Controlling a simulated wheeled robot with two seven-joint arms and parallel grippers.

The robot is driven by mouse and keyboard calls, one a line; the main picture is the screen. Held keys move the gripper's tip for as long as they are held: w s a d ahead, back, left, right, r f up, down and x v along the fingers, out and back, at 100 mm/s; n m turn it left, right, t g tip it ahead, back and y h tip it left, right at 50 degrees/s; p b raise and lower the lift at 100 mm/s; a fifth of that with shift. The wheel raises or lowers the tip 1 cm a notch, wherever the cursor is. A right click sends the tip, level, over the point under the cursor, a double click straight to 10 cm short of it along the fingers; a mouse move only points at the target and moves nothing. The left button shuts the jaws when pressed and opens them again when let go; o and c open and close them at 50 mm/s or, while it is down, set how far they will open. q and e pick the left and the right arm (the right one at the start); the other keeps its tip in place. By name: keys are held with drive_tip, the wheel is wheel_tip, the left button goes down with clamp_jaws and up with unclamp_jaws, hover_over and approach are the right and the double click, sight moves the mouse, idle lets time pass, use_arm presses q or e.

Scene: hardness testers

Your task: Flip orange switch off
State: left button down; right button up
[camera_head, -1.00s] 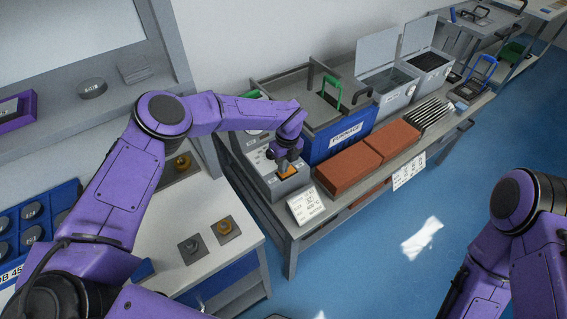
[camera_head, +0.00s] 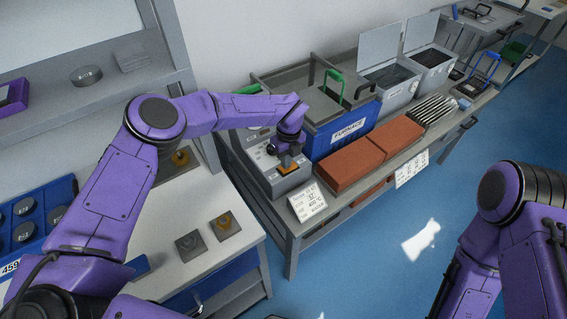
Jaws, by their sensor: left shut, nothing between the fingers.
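The orange switch (camera_head: 289,165) sits on top of a grey control box (camera_head: 262,163) at the left end of the furnace bench. My left gripper (camera_head: 287,157) points down right at the switch and partly covers it. It is shut with nothing in it. It looks to be touching the switch or just above it; I cannot tell which. The switch's tilt is hidden by the gripper. My right arm shows at the right edge, but its gripper is out of view.
The blue furnace (camera_head: 347,130) with a green handle stands right of the control box. Orange-red bricks (camera_head: 352,163) lie in front of it, and a white sign card (camera_head: 308,203) stands at the bench's front edge. A white table (camera_head: 165,225) is at the left.

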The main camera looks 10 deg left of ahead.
sight(293, 163)
use_arm(q)
drive_tip(key=shift+w+d, duration=0.25)
drive_tip(key=shift+r, duration=0.25)
drive_tip(key=r, duration=0.1)
drive_tip(key=r+p, duration=0.1)
drive_tip(key=r, duration=0.1)
drive_tip(key=r+p, duration=0.1)
drive_tip(key=shift+w+d+r, duration=0.2)
drive_tip(key=shift+w, duration=0.1)
wheel_tip(293, 163, up, 9)
drive_tip(key=b, duration=0.2)
drive_tip(key=shift+w+d, duration=0.3)
drive_tip(key=shift+d, duration=0.1)
drive_tip(key=shift+b, duration=0.3)
